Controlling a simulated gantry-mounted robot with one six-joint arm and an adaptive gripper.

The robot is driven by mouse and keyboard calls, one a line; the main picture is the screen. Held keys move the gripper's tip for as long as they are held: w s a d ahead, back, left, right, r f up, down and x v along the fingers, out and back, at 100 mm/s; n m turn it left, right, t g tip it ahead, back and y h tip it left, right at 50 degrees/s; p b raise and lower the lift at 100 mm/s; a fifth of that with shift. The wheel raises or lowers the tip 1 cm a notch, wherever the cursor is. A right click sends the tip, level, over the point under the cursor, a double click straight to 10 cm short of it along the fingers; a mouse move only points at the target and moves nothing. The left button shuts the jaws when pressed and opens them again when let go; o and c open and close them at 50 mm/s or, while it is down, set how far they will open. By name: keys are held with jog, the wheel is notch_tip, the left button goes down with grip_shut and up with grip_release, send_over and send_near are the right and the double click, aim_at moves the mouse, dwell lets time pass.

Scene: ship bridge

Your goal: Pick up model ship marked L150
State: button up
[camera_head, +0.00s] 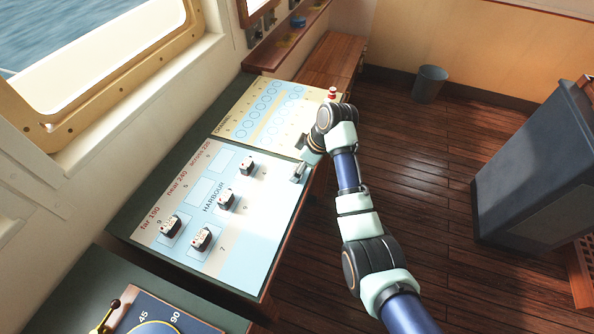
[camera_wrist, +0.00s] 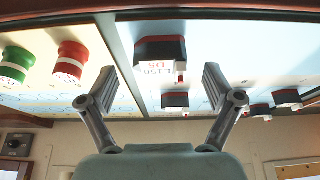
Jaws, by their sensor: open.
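The model ship marked L150 (camera_wrist: 160,48) shows in the wrist view, dark and red with a pale lettered face. It sits on the pale chart board, near the upper middle of the picture. My gripper (camera_wrist: 159,82) is open, with one finger on each side of the ship's line in that view. Nothing is between the fingertips that I can see to be gripped. In the head view my gripper (camera_head: 299,168) hangs over the right edge of the board, and I cannot make out the L150 ship there; the arm's end may hide it.
Several other small ships stand on the harbour chart (camera_head: 240,230), one nearest my gripper (camera_head: 248,165). A red-and-white piece (camera_wrist: 72,62) and a green one (camera_wrist: 15,65) stand on the cream board. Window wall lies left; open wooden floor (camera_head: 420,150) right.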

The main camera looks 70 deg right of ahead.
jog(key=shift+x, duration=1.2)
jog(key=c, duration=1.1)
notch_tip(320, 180, up, 10)
jog(key=b, duration=0.2)
